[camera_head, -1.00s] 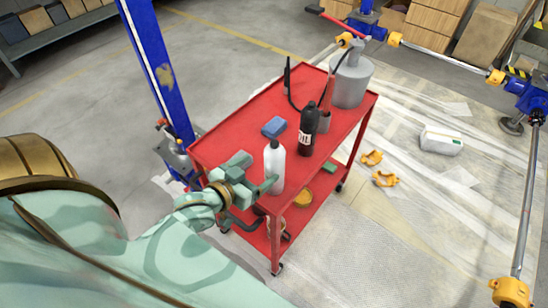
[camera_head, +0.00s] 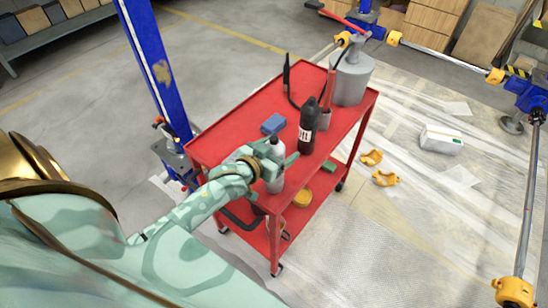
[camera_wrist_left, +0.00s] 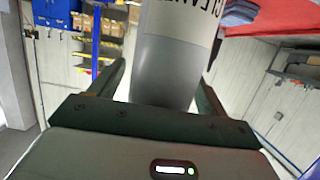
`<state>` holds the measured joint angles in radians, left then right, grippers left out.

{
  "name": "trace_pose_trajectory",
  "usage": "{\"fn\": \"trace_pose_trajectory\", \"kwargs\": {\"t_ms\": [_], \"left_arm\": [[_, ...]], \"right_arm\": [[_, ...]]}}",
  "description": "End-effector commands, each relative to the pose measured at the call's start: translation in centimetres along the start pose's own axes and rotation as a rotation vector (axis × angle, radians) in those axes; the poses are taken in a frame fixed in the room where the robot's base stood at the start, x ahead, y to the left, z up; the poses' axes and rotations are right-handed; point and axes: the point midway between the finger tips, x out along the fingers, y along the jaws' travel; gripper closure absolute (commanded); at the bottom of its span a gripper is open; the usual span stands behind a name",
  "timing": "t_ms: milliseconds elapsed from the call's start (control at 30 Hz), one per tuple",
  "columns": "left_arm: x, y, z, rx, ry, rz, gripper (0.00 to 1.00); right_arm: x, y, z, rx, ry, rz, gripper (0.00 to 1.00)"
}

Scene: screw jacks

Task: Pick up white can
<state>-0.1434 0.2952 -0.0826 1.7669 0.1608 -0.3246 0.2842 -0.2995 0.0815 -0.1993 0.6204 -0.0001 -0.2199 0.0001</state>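The white can (camera_head: 276,151) is a pale bottle-shaped can standing upright near the front edge of the red cart's top (camera_head: 232,137). My left gripper (camera_head: 279,168) is at the can, its fingers on either side and hiding part of its body. In the left wrist view the can (camera_wrist_left: 172,62) is between the spread fingers (camera_wrist_left: 163,88), pale above and grey below, with dark lettering. A narrow gap shows at the left finger; the right finger overlaps the can's edge, so contact there is unclear. My right gripper is not in view.
A black bottle (camera_head: 308,128) stands close to the right of the can. A grey canister (camera_head: 352,78) is at the cart's far end. A blue post (camera_head: 158,75) rises left of the cart.

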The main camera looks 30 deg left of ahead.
Motion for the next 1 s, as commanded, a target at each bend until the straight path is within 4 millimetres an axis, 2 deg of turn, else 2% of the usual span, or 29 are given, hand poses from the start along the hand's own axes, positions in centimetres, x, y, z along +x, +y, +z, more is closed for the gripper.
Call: {"fn": "trace_pose_trajectory", "kwargs": {"t_ms": [33, 200, 267, 567, 767, 867, 1000], "left_arm": [[0.0, 0.0, 0.0, 0.000, 0.000, 0.000, 0.38], [0.0, 0.0, 0.0, 0.000, 0.000, 0.000, 0.85], [0.0, 0.0, -0.1, 0.000, 0.003, 0.000, 0.99], [-0.1, 0.0, -0.5, 0.000, 0.004, 0.000, 0.99], [-0.9, 0.0, -3.1, 0.000, 0.007, 0.000, 0.99], [-2.8, -0.5, -4.5, 0.003, 0.003, -0.001, 0.99], [-6.5, -1.3, -7.2, 0.003, 0.004, 0.000, 0.99]], "right_arm": [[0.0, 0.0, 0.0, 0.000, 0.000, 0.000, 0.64], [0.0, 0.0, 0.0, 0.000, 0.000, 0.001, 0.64], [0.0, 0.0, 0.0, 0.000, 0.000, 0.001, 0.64], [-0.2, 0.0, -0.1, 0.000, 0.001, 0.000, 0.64], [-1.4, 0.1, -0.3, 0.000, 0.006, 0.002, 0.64], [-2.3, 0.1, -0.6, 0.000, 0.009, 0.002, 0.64], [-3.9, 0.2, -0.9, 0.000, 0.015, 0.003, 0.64]]}}
